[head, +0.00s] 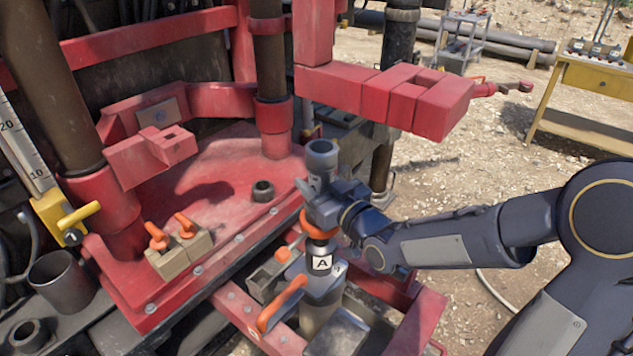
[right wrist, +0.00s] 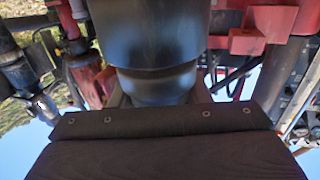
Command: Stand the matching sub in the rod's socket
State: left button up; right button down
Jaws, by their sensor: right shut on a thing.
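My right gripper (head: 328,205) is shut around a grey metal sub (head: 321,154), which stands roughly upright with its open top end above the fingers. An orange band (head: 317,226) shows just below the gripper. Beneath it is the rod (head: 321,263), with a white label "A", upright in the red frame. The sub is over the rod's top; the gripper and band hide the joint, so I cannot tell whether it is seated. In the right wrist view, a dark grey cylinder (right wrist: 155,40) fills the space between the fingers. My left gripper is not in view.
A red beam (head: 390,95) juts out above and behind the gripper. An orange lever (head: 282,303) is close to the rod. A yellow table (head: 595,82) stands back right.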

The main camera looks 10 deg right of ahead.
jog(key=shift+f+b, duration=0.35)
jog(key=shift+b, duration=0.55)
dwell(0.6)
jog(key=c, duration=0.7)
grip_release()
jog(key=shift+f, duration=0.1)
jog(key=shift+s+f, duration=0.1)
jog(key=shift+f, duration=0.15)
jog(key=b+v, duration=0.1)
jog(key=v, duration=0.6)
jog(key=shift+s+r, duration=0.2)
jog(key=shift+s, duration=0.1)
jog(key=shift+d, duration=0.1)
